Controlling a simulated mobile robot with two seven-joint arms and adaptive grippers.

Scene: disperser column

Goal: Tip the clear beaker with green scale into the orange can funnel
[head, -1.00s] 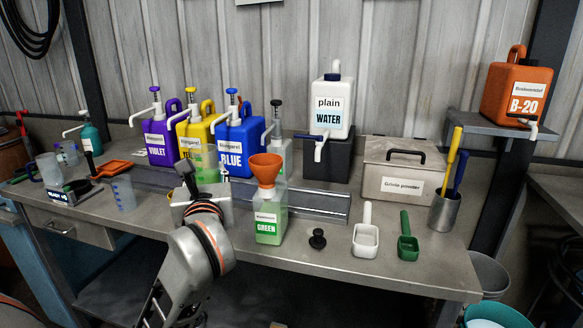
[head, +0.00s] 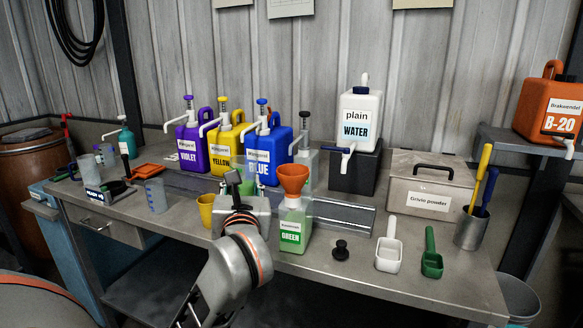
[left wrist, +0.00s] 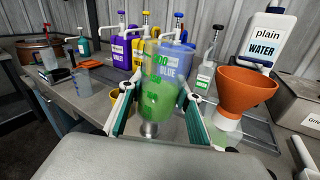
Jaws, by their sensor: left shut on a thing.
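My left gripper (head: 236,184) is shut on the clear beaker with green scale (left wrist: 160,85), which holds something green. The left wrist view shows the beaker between the fingers (left wrist: 158,108), roughly upright. In the head view the gripper mostly hides the beaker. The orange funnel (head: 293,178) sits in the mouth of the clear can labelled GREEN (head: 294,226), just right of the gripper. In the left wrist view the funnel (left wrist: 246,92) stands right of the beaker, apart from it. My right gripper is out of view.
Violet (head: 192,148), yellow (head: 226,150) and blue (head: 268,152) pump cans stand behind the gripper. A yellow cup (head: 205,209) is to its left. A black stopper (head: 341,249), white scoop (head: 388,255) and green scoop (head: 431,263) lie right of the can.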

